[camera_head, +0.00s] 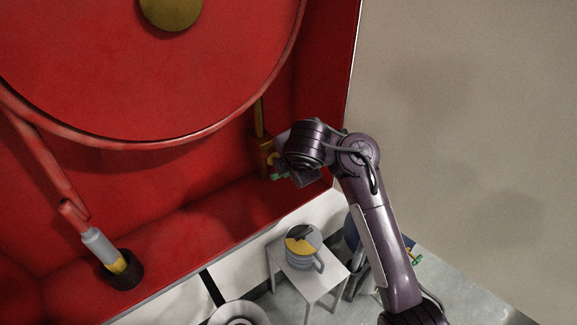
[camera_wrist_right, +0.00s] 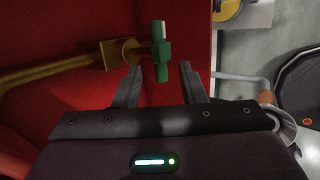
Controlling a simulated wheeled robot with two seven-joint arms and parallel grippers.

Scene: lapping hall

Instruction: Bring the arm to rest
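My right arm (camera_head: 380,220) reaches up from the lower right in the head view, bent at its top joint toward the red machine. In the right wrist view my right gripper (camera_wrist_right: 160,68) is open, its two fingers apart. A green handle (camera_wrist_right: 162,50) on a brass valve fitting (camera_wrist_right: 118,52) is ahead of the fingers, its lower end showing in the gap between them. I see no finger contact with it. In the head view the brass fitting (camera_head: 261,150) is beside the wrist, which partly hides the handle and gripper. My left gripper is out of view.
The red machine housing (camera_head: 190,225) with its large round drum fills the left. A small white table (camera_head: 312,282) with a grey mug (camera_head: 303,248) stands below the wrist. A grey nozzle (camera_head: 98,245) sits in a dark ring. The wall side at right is clear.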

